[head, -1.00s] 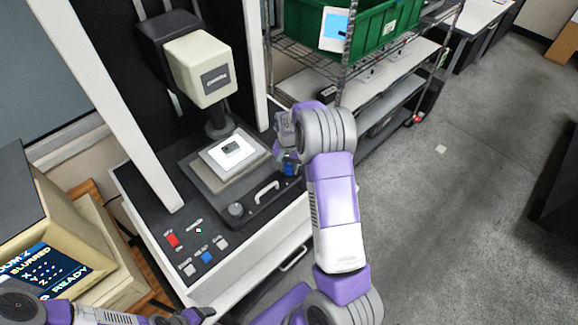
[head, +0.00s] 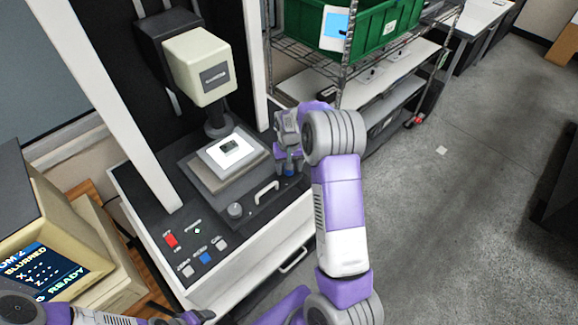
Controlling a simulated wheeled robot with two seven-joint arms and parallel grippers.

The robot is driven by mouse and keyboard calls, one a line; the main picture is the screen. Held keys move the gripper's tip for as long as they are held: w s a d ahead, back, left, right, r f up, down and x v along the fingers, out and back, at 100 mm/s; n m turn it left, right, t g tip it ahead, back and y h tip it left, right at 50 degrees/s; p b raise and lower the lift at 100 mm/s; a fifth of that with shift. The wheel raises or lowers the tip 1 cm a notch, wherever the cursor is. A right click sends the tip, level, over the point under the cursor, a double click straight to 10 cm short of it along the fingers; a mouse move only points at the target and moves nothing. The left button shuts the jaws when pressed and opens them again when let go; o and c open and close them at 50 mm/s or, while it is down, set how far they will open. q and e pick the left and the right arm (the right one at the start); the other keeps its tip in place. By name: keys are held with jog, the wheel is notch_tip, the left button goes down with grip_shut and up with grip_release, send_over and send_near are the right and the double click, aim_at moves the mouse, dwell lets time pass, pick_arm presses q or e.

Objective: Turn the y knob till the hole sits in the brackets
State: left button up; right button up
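The measuring machine's stage (head: 202,176) carries a white plate (head: 214,160) with a small dark part (head: 231,147) on it, under the cream optics head (head: 200,65). I cannot read which is the y knob. My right gripper (head: 289,157) is at the blue knob, its fingers pointing down around or against it; the grip is too small to make out. My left gripper (head: 196,317) is low at the bottom edge, away from the stage. The part's hole cannot be made out.
The monitor (head: 42,272) at left reads BLURRED and READY; brackets are not discernible. A control panel (head: 197,245) has red, blue and grey buttons. A wire shelf with a green bin (head: 375,30) stands behind my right arm. Open floor lies to the right.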

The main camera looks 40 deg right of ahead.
notch_tip(320, 180, up, 8)
jog(key=shift+f, duration=0.2)
dwell(0.4)
jog(key=shift+f, duration=0.1)
dwell(0.4)
